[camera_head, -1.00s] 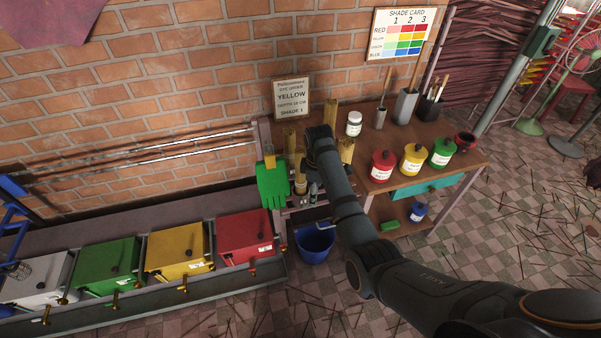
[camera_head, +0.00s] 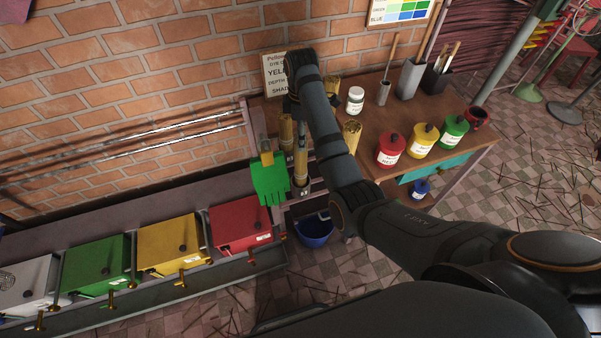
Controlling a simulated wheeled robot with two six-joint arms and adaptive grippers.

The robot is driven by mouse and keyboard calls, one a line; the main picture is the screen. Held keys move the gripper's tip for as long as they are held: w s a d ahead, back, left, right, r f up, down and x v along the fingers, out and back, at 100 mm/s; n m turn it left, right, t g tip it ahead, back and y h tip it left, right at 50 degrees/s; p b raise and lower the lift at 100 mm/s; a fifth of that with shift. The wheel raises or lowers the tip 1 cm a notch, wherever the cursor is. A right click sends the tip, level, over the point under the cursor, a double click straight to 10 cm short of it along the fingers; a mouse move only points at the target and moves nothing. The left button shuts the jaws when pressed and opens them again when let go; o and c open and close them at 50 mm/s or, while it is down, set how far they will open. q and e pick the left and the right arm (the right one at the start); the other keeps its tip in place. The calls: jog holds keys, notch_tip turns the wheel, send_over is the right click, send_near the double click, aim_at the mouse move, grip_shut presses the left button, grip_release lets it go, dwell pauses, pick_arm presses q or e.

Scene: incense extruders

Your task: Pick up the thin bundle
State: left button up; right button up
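Several golden-brown bundles stand upright by the left end of the wooden table. One bundle (camera_head: 286,132) is left of my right arm, one (camera_head: 352,136) is right of it, and one (camera_head: 333,85) is behind it. A slimmer-looking bundle (camera_head: 301,158) shows just below my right wrist, partly covered. I cannot tell for certain which is the thin one. My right gripper (camera_head: 293,106) is at the end of the arm, above and beside these bundles. Its fingers are hidden or too small to read, so its hold cannot be told. My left gripper is not in view.
A sign (camera_head: 276,76) stands behind my wrist. A green glove (camera_head: 269,180) hangs left of the bundles. A white jar (camera_head: 355,99) and red (camera_head: 391,151), yellow (camera_head: 422,142) and green (camera_head: 453,133) pots stand on the table (camera_head: 378,120). A blue bucket (camera_head: 314,230) sits below.

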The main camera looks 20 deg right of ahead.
aim_at(301, 169)
jog(key=f, duration=0.1)
jog(key=f+b, duration=0.1)
jog(key=shift+w+f, duration=0.25)
jog(key=shift+f, duration=0.05)
notch_tip(301, 169, down, 4)
jog(key=shift+s+f, duration=0.15)
jog(key=shift+f, duration=0.1)
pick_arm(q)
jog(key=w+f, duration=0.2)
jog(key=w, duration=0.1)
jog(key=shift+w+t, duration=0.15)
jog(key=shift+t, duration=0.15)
pick_arm(e)
jog(key=shift+r, duration=0.1)
grip_shut()
